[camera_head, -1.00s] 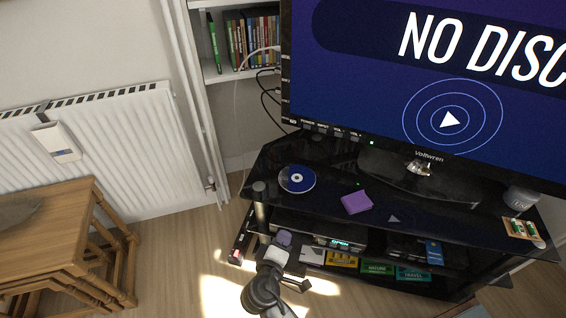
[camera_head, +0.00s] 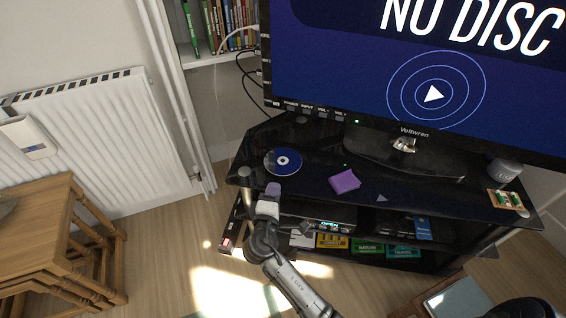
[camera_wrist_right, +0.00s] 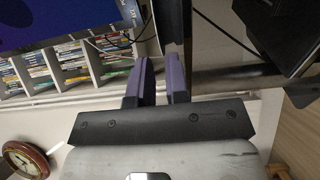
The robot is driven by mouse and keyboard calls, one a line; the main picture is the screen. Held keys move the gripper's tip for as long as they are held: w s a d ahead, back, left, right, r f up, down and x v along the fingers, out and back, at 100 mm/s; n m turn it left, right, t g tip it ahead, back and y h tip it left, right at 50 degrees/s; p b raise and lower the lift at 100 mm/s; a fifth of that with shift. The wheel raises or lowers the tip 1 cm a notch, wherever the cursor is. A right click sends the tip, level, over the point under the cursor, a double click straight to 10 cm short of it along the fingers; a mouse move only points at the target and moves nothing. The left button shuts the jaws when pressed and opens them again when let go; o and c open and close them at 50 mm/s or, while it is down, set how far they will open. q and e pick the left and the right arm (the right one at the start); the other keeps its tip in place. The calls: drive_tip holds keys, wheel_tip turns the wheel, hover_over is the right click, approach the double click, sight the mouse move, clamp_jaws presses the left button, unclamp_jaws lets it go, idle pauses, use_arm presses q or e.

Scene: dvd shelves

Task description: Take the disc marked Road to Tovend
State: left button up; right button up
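A dark blue disc (camera_head: 283,162) with a pale centre lies flat on the left end of the black glass TV stand (camera_head: 310,160). Its marking is too small to read. My right gripper (camera_head: 272,189) is just in front of the stand's left end, near and below the disc in the head view, apart from it. In the right wrist view its two purple fingers (camera_wrist_right: 159,82) stand a little apart with nothing held between them. My left gripper is not in view.
A large TV (camera_head: 420,75) showing "NO DISC" stands behind. A player (camera_head: 322,224) lit "OPEN" and several cases (camera_head: 368,246) are on lower shelves. A grey cup (camera_head: 503,171) stands far right. Nested wooden tables (camera_head: 45,225) stand left.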

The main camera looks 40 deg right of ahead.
sight(278, 175)
drive_tip(key=b+x, duration=0.2)
drive_tip(key=x, duration=0.2)
drive_tip(key=shift+w+d, duration=0.2)
drive_tip(key=shift+d, duration=0.15)
drive_tip(key=shift+w+d+b, duration=0.2)
drive_tip(key=shift+d+b, duration=0.1)
drive_tip(key=shift+r, duration=0.1)
drive_tip(key=shift+c, duration=0.3)
clamp_jaws()
